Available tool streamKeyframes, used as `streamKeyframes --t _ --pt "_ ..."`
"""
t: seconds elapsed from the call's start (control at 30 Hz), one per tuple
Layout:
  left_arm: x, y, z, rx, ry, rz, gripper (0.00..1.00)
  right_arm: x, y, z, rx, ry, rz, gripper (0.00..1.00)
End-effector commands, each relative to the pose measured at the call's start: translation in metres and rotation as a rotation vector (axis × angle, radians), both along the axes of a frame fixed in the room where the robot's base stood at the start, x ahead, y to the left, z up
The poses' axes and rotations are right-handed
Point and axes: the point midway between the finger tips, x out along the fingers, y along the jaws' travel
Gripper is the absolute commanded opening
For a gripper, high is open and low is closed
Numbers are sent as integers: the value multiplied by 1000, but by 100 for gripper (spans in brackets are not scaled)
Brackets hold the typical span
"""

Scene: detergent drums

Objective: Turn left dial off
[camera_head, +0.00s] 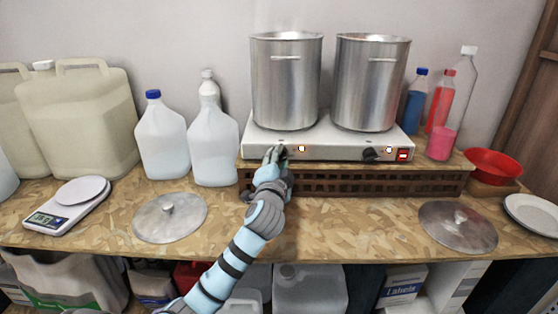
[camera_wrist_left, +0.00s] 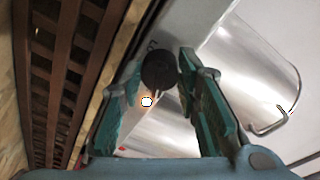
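The white double hot plate (camera_head: 335,146) stands on a brown slatted crate, with two dials on its front. My left gripper (camera_head: 275,156) is at the left dial and mostly covers it in the head view. In the left wrist view the black left dial (camera_wrist_left: 158,72) lies between the tips of my left gripper (camera_wrist_left: 162,68). The teal fingers are spread, one on each side of the dial; I cannot tell whether either touches it. A lit indicator lamp (camera_head: 302,149) shows right of the left dial. The right dial (camera_head: 371,154) is clear. My right gripper is out of view.
Two steel pots (camera_head: 286,85) stand on the plate. The brown crate (camera_head: 350,182) is below it. White jugs (camera_head: 213,150) stand close left. Metal lids (camera_head: 170,217) lie on the wooden counter. Bottles (camera_head: 440,100) and a red bowl (camera_head: 492,166) are at the right.

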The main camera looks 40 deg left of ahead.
Motion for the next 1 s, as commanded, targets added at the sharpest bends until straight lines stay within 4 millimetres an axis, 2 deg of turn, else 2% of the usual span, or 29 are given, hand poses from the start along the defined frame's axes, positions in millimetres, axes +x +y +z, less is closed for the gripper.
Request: streamKeyframes --t 0.47,1.0 --pt "0 0 -1 -70 -53 -1 2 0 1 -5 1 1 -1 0" --pt "1 -1 -5 -431 -329 -2 2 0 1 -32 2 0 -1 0"
